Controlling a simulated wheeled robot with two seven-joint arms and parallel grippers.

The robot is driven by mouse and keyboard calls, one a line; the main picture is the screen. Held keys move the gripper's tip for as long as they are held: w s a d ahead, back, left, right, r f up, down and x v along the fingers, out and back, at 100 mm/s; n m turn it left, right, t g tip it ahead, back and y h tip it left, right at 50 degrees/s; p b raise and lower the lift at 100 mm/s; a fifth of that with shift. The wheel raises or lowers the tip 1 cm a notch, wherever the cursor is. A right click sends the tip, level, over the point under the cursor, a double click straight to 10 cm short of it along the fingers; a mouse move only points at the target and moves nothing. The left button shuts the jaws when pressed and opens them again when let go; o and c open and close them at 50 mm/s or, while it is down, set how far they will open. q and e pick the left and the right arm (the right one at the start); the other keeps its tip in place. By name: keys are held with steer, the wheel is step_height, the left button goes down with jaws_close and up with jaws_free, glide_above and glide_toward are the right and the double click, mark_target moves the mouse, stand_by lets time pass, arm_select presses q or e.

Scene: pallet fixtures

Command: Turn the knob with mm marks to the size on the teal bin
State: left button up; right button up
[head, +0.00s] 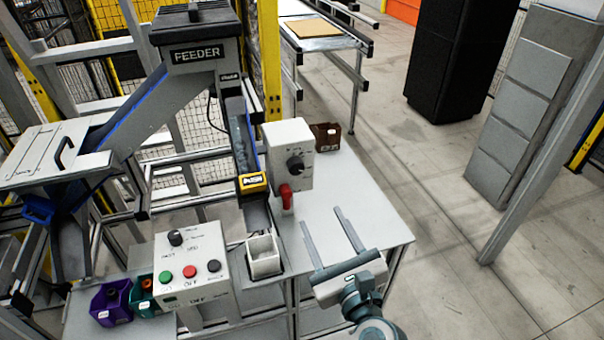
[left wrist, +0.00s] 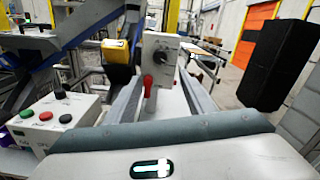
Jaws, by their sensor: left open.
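A white box (head: 280,139) stands on the grey table with a black knob (head: 295,163) on its face and a red lever (head: 286,196) below. The box and knob (left wrist: 162,56) also show in the left wrist view, between my fingers. Marks around the knob are too small to read. The teal bin (head: 144,301) sits at the lower left, partly hidden by the control box, with something orange in it; its label is unreadable. My left gripper (head: 319,215) is open and empty over the table, in front of the white box, apart from it. My right gripper is not in view.
A control box (head: 196,272) has another black knob (head: 176,238) and green, red and black buttons. A purple bin (head: 109,306) stands beside the teal one, a brown bin (head: 326,136) behind the white box. A square white cup (head: 264,257) is left of my gripper. The table's right side is clear.

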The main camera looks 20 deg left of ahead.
mark_target(297, 170)
arm_select(q)
steer(key=p+x, duration=0.6)
steer(key=x, duration=1)
steer(key=shift+a, duration=0.15)
steer(key=shift+w+a, duration=0.3)
steer(key=shift+w, duration=0.3)
steer(key=c, duration=1.1)
